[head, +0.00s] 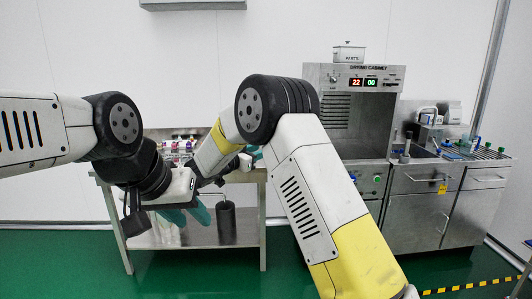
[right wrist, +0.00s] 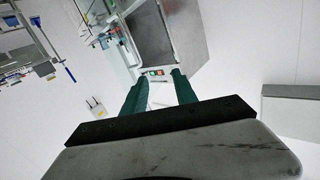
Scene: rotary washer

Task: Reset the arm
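My left gripper (head: 186,216) hangs in front of the steel table in the head view. Its two teal fingers point down and stand apart, with nothing seen between them. My right arm bends at a high elbow and its forearm slopes down to the left, over the table. My right gripper is mostly hidden in the head view; a bit of teal shows near the table's right end. In the right wrist view my right gripper (right wrist: 158,85) has its two teal fingers apart and empty.
The steel table (head: 250,176) holds small bottles (head: 180,145) at its back and a dark cylinder (head: 226,222) on its lower shelf. A drying cabinet (head: 355,120) stands right of it, then a sink counter (head: 425,180). Green floor (head: 200,285) is clear in front.

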